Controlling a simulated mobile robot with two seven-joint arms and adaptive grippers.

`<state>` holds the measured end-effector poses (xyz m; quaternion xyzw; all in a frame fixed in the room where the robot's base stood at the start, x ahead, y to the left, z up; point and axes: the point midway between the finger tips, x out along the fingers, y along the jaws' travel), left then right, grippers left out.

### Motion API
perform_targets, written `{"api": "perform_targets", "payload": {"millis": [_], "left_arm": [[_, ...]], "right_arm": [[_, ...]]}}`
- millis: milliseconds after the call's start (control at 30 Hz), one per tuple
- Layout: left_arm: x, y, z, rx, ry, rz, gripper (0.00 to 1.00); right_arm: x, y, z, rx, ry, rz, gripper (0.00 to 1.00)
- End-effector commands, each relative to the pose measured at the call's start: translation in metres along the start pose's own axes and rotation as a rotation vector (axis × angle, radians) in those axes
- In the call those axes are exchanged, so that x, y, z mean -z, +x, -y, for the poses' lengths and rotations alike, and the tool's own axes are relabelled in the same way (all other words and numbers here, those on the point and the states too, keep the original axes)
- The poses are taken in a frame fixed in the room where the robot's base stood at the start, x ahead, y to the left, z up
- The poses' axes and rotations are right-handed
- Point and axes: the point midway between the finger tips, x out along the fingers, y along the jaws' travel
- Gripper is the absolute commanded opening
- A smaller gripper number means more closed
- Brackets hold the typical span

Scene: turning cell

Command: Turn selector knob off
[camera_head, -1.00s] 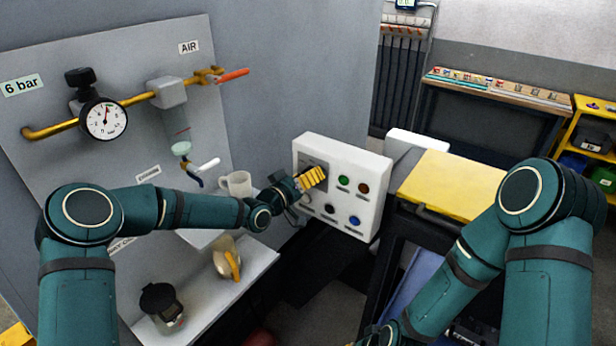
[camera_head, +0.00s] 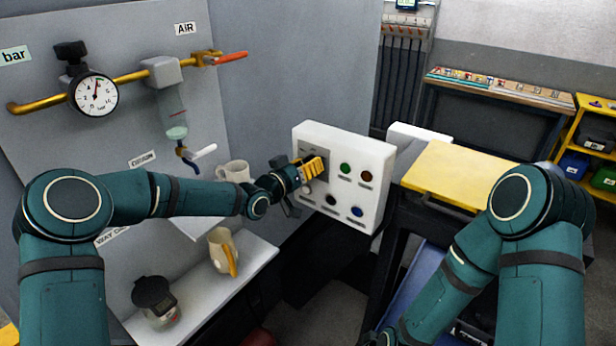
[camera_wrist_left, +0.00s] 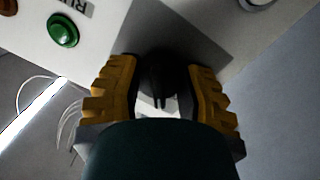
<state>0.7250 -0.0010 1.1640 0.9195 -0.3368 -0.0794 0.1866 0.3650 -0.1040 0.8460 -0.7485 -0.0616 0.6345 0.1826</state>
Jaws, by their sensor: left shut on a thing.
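The white control box (camera_head: 368,162) stands at the middle of the head view with a dark plate at its upper left. My left gripper (camera_head: 312,168) is at that plate, its yellow fingers hiding the knob there. In the left wrist view the black selector knob (camera_wrist_left: 158,78) sits between the two yellow fingers, and the gripper is shut on it. The knob's pointer and setting cannot be made out. My right arm is at the right, its gripper out of the picture.
A green button (camera_head: 345,169), a red button (camera_head: 366,176) and a blue button (camera_head: 357,211) are on the box near my left fingers. A yellow-topped unit (camera_head: 455,172) is right.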

Motion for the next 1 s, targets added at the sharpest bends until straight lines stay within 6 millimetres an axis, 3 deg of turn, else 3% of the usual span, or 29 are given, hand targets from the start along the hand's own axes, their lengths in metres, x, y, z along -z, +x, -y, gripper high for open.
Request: {"api": "perform_targets", "payload": {"millis": [33,100,400,700,1000], "left_arm": [[-0.005,0.000,0.002,0.001,0.048,0.000,0.03],[-0.005,0.001,0.002,0.004,0.111,0.004,0.03],[-0.004,0.000,0.002,0.018,0.364,0.022,0.03],[-0.001,0.000,0.002,0.027,0.534,0.033,0.03],[0.000,0.000,0.002,0.032,0.599,0.039,0.03]], "right_arm": [[-0.003,0.017,-0.006,-0.002,0.000,0.001,0.00],[-0.004,0.029,-0.010,-0.004,-0.001,0.002,0.00],[-0.024,0.061,-0.023,0.001,-0.013,0.042,0.00],[-0.034,0.080,-0.030,0.003,-0.020,0.063,0.00],[-0.034,0.086,-0.032,0.003,-0.020,0.059,0.00]]}}
